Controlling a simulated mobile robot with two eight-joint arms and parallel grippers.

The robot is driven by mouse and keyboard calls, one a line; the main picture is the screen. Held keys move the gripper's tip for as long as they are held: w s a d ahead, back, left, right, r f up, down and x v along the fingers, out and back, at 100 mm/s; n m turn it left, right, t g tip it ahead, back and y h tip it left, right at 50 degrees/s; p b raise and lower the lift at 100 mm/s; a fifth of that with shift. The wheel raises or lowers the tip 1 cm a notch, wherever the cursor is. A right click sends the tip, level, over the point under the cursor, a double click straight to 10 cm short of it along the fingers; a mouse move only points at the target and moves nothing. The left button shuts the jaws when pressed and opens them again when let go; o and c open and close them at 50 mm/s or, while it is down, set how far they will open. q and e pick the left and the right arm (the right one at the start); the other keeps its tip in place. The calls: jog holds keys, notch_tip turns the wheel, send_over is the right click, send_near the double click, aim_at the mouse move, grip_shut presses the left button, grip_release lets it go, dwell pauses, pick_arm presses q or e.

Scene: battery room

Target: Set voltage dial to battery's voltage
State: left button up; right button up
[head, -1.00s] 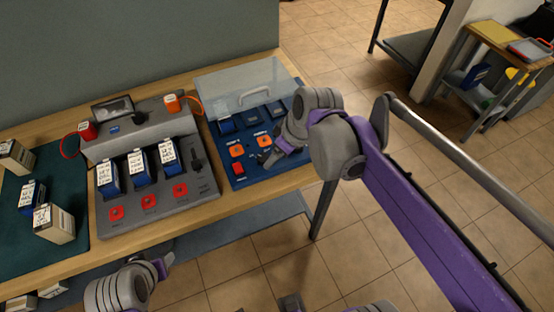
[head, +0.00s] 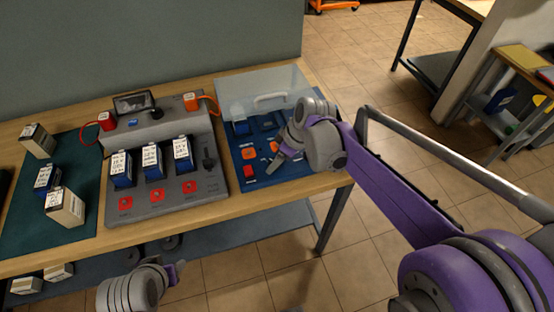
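A blue panel (head: 252,184) with a red switch (head: 250,171) and orange dials (head: 249,154) lies on the wooden bench. The dial markings are too small to read. My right gripper (head: 276,164) is low over the panel, beside the right orange dial (head: 274,147) and partly covering it; contact and finger opening cannot be told. Blue batteries with white labels (head: 121,169) (head: 152,162) (head: 183,155) stand in a grey charger (head: 150,206); their handwritten voltages are not clearly legible. My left gripper (head: 177,272) is in front of the bench, away from everything; its fingers are unclear.
A clear cover (head: 262,83) with a handle stands over the back of the panel. A green mat (head: 80,236) at left holds a blue battery (head: 46,178) and cream ones (head: 65,206). A lower shelf (head: 215,232) runs under the bench (head: 230,208). Floor in front is open.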

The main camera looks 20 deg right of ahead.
jog(key=shift+w+a+f, duration=0.1)
jog(key=shift+f, duration=0.25)
grip_shut()
dwell(0.4)
jog(key=m+t+h, duration=0.1)
jog(key=m, duration=0.2)
jog(key=shift+a+m, duration=0.15)
jog(key=shift+m, duration=0.25)
jog(key=m+h, duration=0.1)
jog(key=m, duration=0.2)
jog(key=shift+a+m+t, duration=0.15)
jog(key=shift+m+t, duration=0.15)
jog(key=m+h, duration=0.1)
jog(key=m, duration=0.2)
jog(key=m+h, duration=0.2)
jog(key=m, duration=0.1)
jog(key=shift+a, duration=0.2)
jog(key=shift+m, duration=0.4)
